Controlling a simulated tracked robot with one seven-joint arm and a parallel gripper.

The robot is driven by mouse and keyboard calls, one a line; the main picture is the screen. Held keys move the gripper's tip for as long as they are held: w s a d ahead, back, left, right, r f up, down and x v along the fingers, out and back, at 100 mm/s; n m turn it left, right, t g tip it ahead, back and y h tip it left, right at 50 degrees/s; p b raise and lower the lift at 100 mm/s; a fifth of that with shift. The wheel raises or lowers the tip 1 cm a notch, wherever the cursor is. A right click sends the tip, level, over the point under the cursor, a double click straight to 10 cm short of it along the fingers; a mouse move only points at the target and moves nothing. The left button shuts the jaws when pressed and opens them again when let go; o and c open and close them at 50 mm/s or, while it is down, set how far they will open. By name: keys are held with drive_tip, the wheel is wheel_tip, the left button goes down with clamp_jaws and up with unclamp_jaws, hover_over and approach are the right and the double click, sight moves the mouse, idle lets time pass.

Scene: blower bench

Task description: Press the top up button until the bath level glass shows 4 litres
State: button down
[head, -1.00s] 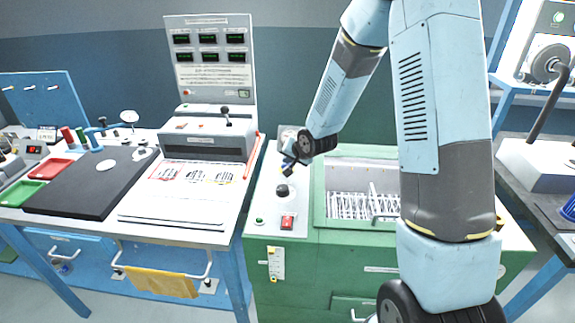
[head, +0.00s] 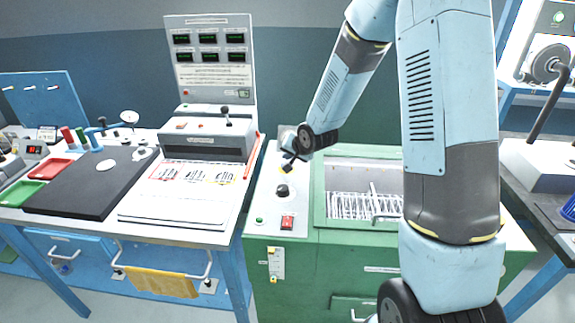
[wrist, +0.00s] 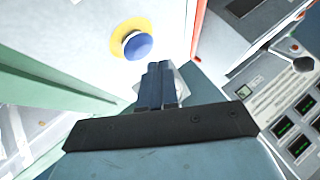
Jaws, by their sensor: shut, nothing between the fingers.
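My gripper (head: 288,166) is over the white control panel on the left of the green bath (head: 340,236). In the wrist view its fingers (wrist: 160,68) are shut and empty. A blue push button (wrist: 137,45) on a yellow ring (wrist: 118,32) lies just beyond the fingertips, slightly left; they look apart from it. No label on it can be read, and in the head view it is hidden at my gripper. A small upright gauge (head: 273,264), apparently the level glass, is on the bath's front; its reading is too small to tell.
The panel also has a black knob (head: 282,190), a green button (head: 259,219) and a red switch (head: 287,222). The bath's open basin (head: 322,216) holds a wire rack. A bench (head: 200,235) with a grey machine (head: 205,135) stands close on the left.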

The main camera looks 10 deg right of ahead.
drive_tip(key=shift+r, duration=2.5)
drive_tip(key=shift+r, duration=0.1)
idle(0.9)
drive_tip(key=shift+r, duration=1.7)
drive_tip(key=shift+f, duration=0.1)
drive_tip(key=shift+f, duration=4.3)
